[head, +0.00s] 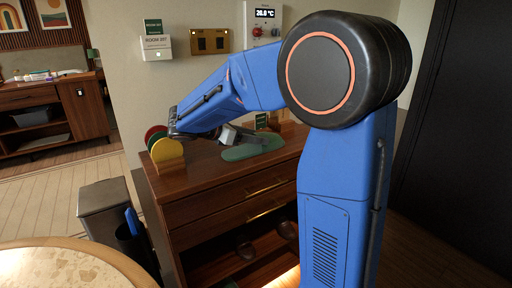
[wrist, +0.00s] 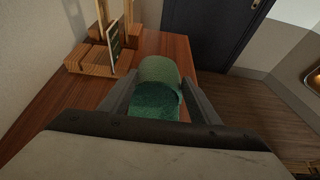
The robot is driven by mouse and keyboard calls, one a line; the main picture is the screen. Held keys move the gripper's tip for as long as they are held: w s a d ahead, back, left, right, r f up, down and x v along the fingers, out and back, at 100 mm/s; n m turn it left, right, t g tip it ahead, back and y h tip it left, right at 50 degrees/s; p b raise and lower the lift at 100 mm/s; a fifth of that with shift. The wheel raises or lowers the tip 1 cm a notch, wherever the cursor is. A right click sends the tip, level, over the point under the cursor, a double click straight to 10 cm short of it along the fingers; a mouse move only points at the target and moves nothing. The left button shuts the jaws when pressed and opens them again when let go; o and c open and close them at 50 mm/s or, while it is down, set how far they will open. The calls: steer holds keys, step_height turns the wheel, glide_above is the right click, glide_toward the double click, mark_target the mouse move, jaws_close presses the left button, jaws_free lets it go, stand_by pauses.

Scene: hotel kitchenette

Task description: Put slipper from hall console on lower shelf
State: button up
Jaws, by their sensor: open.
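The green slipper (head: 258,145) lies on top of the wooden hall console (head: 225,182). In the wrist view the slipper (wrist: 160,72) points away from me, its rounded strap between my two fingers. My gripper (wrist: 158,88) is open, with one finger on each side of the slipper; I cannot tell whether either touches it. In the head view my gripper (head: 232,135) is over the console top at the slipper's left end, partly hidden by my arm. The lower shelf (head: 262,258) is the open space under the drawers; my arm hides its right part.
Dark rounded items (head: 245,250) sit on the lower shelf. Yellow and red discs (head: 166,149) stand at the console's left end. A wooden holder with a small sign (wrist: 108,48) stands left of the slipper. A bin (head: 102,205) and round table (head: 70,265) are at front left.

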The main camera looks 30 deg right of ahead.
mark_target(265, 136)
steer(key=x, duration=0.4)
steer(key=shift+w+d, duration=0.15)
steer(key=shift+d, duration=0.3)
steer(key=shift+c, duration=0.7)
steer(key=shift+r, duration=0.1)
steer(key=c, duration=0.8)
